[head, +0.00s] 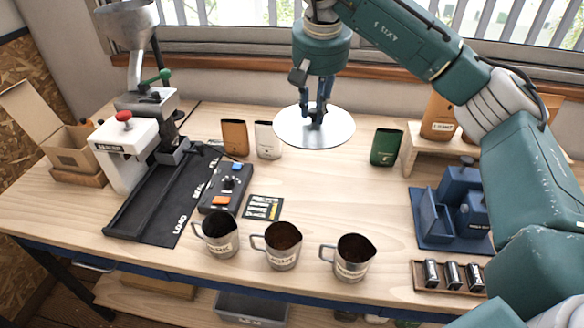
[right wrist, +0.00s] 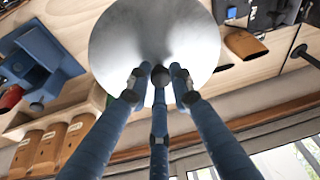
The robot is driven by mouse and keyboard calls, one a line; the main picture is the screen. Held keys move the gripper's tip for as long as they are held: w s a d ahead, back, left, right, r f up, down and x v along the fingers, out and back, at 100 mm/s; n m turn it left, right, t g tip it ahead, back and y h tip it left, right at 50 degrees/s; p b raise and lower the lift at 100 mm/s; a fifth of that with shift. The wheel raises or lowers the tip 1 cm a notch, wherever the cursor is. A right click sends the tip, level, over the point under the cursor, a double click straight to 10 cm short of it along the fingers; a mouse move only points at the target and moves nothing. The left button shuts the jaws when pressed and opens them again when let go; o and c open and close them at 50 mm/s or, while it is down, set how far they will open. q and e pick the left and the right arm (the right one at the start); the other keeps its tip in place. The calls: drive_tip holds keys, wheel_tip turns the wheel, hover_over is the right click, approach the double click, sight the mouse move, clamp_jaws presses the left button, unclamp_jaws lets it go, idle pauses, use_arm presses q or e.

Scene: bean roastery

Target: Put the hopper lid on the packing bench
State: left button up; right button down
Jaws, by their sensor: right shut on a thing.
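The hopper lid (head: 291,130) is a round, pale metal disc with a dark knob at its centre. My right gripper (head: 317,112) is shut on the knob and holds the lid above the back middle of the wooden packing bench (head: 310,190). In the right wrist view the fingers (right wrist: 160,78) close around the dark knob, and the lid (right wrist: 125,35) spreads out beyond them. The lid looks roughly level and apart from the bench top. My left gripper is not in view.
Three metal cups with dark contents (head: 284,258) stand along the front edge. Orange, white and green (head: 386,147) bags stand behind. A machine with a funnel (head: 128,28) and black mat is left. A blue device (head: 452,210) and wooden shelf are right. The bench middle is clear.

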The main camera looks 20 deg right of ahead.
drive_tip(key=d+f+m+h+b, duration=0.1)
drive_tip(key=d+f+m, duration=0.4)
drive_tip(key=d, duration=0.5)
drive_tip(key=shift+n+g, duration=0.3)
drive_tip(key=shift+n, duration=0.2)
drive_tip(key=f+p, duration=0.1)
drive_tip(key=f, duration=0.9)
drive_tip(key=f+p, duration=0.2)
drive_tip(key=f, duration=0.8)
drive_tip(key=shift+w+a+f, duration=0.15)
drive_tip(key=shift+a, duration=0.05)
drive_tip(key=shift+f, duration=0.3)
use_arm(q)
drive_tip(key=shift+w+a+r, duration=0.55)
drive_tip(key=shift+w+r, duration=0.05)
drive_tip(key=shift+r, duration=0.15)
use_arm(e)
drive_tip(key=c, duration=1.5)
unclamp_jaws()
drive_tip(key=shift+c, duration=0.2)
drive_tip(key=shift+r, duration=0.1)
use_arm(q)
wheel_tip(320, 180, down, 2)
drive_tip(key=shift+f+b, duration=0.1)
drive_tip(key=shift+b, duration=0.9)
use_arm(e)
drive_tip(key=v, duration=1.1)
drive_tip(key=shift+r, duration=0.4)
